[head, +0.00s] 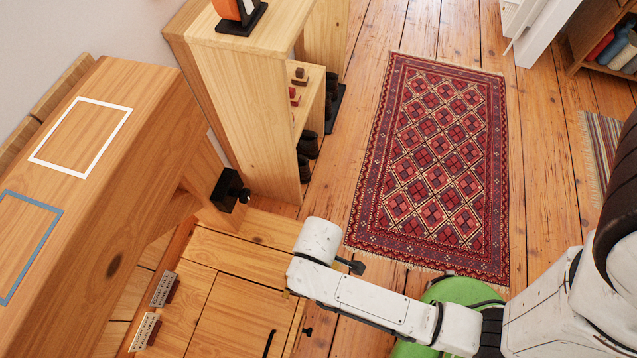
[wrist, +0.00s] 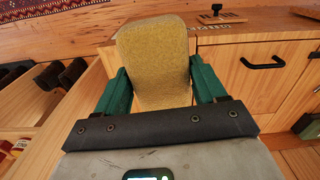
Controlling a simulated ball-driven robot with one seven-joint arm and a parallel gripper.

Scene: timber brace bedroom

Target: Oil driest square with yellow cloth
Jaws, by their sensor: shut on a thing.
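A yellow-brown cloth pad (wrist: 153,50) stands between the green fingers of my gripper (wrist: 158,82) in the wrist view. My gripper is shut on it. In the head view, a square with a white outline (head: 82,137) lies on the top of a wooden beam (head: 120,110) at left. A square with a blue-grey outline (head: 25,240) lies nearer on the same beam, cut by the left edge. Both look like bare wood, and I cannot tell which is drier. My gripper does not show clearly in the head view. Neither square is clear in the wrist view.
A wooden shelf unit (head: 240,90) with dark items stands beyond the beam. A low wooden cabinet (head: 235,315) lies right of the beam; a black handle (wrist: 263,63) shows in the wrist view. A red patterned rug (head: 440,150) covers open floor. A green round thing (head: 462,292) is near my arm.

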